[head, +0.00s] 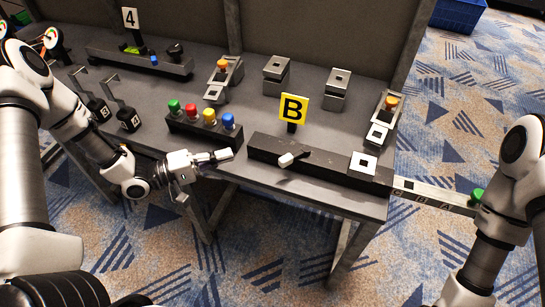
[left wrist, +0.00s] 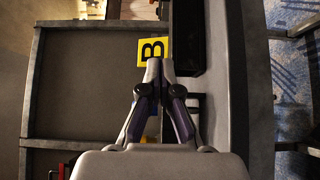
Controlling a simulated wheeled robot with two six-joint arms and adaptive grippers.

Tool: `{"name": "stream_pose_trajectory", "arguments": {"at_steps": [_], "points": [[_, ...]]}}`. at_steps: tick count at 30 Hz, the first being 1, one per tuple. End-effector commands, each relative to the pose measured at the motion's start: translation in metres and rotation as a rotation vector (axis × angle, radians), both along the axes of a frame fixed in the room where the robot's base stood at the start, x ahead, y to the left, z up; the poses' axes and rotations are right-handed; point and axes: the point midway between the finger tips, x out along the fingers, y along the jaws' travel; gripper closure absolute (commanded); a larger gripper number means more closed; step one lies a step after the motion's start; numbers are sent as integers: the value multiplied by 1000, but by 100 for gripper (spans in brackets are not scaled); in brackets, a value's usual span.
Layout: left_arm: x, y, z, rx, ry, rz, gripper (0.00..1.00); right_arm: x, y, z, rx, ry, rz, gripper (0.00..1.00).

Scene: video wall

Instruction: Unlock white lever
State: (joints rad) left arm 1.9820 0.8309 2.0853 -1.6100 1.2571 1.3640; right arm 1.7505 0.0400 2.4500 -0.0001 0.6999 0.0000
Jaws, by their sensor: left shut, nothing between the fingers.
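The white lever (head: 288,160) is a short white handle on a long black box (head: 325,168) near the front edge of the grey table. A white plate with a dark square (head: 363,164) sits on the same box, to the lever's right. My left gripper (head: 231,155) is shut and empty, to the left of the lever with a gap between them. In the left wrist view its closed fingertips (left wrist: 160,63) are beside the yellow B sign (left wrist: 152,51). I cannot make out the lever there. My right gripper is out of view.
The yellow B sign (head: 293,108) stands behind the black box. A box with red, green, yellow and blue buttons (head: 204,123) stands behind my left gripper. Several grey blocks and switches line the back. The table's front edge (head: 300,196) is close to the lever.

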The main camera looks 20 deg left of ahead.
Motion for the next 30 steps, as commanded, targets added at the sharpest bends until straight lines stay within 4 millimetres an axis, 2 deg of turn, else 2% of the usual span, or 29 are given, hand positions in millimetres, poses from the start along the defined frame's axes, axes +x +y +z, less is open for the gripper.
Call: {"name": "stream_pose_trajectory", "arguments": {"at_steps": [7, 19, 24, 30], "points": [[11, -16, -3, 2, 2, -5, 100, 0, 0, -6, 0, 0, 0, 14], [64, -83, -2, 4, 0, -7, 100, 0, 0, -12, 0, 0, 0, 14], [44, -103, 0, 0, 4, -2, 100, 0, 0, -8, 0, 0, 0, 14], [39, -110, -1, 0, 1, 1, 100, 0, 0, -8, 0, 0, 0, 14]]}}
